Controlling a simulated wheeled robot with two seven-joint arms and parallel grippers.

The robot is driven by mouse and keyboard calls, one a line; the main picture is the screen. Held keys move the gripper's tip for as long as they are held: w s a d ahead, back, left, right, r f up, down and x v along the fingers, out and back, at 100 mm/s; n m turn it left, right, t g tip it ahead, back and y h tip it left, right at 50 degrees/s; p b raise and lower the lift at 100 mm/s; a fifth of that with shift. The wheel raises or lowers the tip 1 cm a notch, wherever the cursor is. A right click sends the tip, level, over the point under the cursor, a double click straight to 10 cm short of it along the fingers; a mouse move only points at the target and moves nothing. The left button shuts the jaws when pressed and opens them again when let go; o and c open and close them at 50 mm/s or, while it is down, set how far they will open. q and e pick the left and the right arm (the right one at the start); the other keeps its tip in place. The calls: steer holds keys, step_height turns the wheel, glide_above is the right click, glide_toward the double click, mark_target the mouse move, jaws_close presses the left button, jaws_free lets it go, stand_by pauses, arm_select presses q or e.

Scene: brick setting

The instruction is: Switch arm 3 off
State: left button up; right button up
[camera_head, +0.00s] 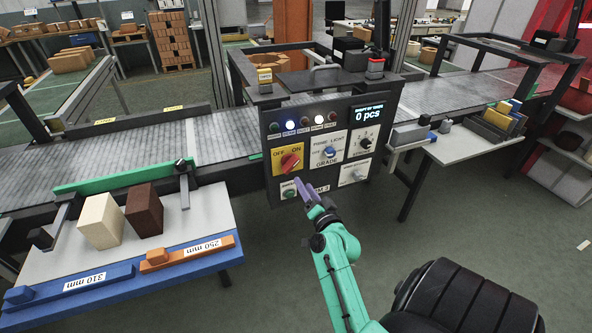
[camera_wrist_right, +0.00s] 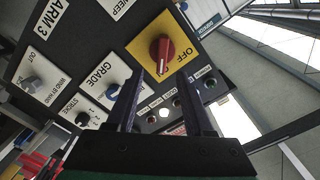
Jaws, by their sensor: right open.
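The control panel (camera_head: 330,140) stands at the front of the conveyor. Its red rotary knob (camera_head: 290,161) sits on a yellow plate marked OFF and ON; its handle seems to lean towards ON. The knob (camera_wrist_right: 162,52) also shows in the right wrist view, just beyond the fingertips. The ARM 3 label (camera_wrist_right: 58,18) shows there at the upper left. My right gripper (camera_head: 309,188) is open and empty, below and right of the knob in the head view. In the wrist view its fingers (camera_wrist_right: 160,82) point at the yellow plate, with no clear contact. My left gripper is out of view.
The panel also has a blue GRADE knob (camera_head: 329,152), a STROKE knob (camera_head: 366,143), a green button (camera_head: 289,193) and several lamps. A table at the left holds a cream block (camera_head: 101,221) and a brown block (camera_head: 145,210). A side shelf (camera_head: 462,143) stands at the right.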

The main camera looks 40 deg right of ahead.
mark_target(294, 166)
steer(key=b+x, duration=0.1)
steer(key=x, duration=0.7)
steer(key=shift+r+b, duration=0.15)
steer(key=shift+b, duration=0.25)
steer(key=shift+w+d, duration=0.15)
steer(key=shift+w, duration=0.15)
steer(key=shift+s+r, duration=0.1)
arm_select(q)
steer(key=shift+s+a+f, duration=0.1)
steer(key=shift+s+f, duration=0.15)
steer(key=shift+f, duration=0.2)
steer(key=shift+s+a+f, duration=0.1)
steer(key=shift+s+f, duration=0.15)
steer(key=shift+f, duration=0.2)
arm_select(e)
jaws_close()
